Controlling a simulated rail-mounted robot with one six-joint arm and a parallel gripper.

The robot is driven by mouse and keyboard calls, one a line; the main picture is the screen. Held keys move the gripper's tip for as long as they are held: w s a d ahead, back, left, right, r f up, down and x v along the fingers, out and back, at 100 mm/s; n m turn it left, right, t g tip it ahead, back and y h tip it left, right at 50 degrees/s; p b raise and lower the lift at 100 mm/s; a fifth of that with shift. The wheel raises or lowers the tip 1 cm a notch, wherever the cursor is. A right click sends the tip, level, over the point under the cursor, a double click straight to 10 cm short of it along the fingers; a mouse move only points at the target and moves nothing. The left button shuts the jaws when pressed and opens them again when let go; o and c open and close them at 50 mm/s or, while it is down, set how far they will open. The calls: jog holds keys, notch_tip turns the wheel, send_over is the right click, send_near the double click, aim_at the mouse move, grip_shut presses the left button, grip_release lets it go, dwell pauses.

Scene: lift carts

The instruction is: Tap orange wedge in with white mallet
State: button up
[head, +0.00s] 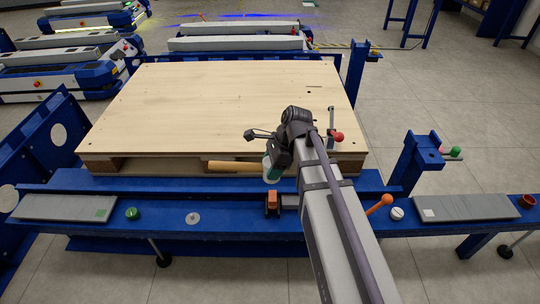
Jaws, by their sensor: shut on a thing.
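My gripper (274,168) is shut on the white mallet, just in front of the pallet's near edge. The mallet's wooden handle (232,166) points left, and a white part of its head (266,161) shows beside the dark jaws; the rest is hidden by my gripper. A teal patch shows at the jaws, and I cannot tell what it belongs to. The orange wedge (272,198) sits in a dark holder on the blue beam, below and nearer than the mallet. The mallet appears apart from the wedge. How deep the wedge sits is too small to tell.
A wooden pallet board (200,105) fills the middle. Along the blue beam (170,227) are a green knob (132,213), a white knob (397,213), an orange-ended handle (385,200) and grey plates at both ends. A blue post (415,160) stands right; a red-knobbed clamp (337,137) is behind my arm.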

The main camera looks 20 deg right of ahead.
jog(key=shift+s+d, duration=0.2)
jog(key=shift+d, duration=0.1)
jog(key=shift+w+a, duration=0.1)
jog(key=shift+a, duration=0.15)
jog(key=b, duration=0.7)
send_over(273, 195)
jog(key=shift+f, duration=3.55)
jog(key=shift+r+p, duration=0.3)
jog(key=shift+r, duration=0.05)
notch_tip(273, 195, down, 4)
jog(key=b, duration=0.4)
jog(key=shift+f, duration=0.2)
notch_tip(273, 195, up, 3)
jog(key=shift+f+p, duration=0.1)
jog(key=shift+p, duration=1.15)
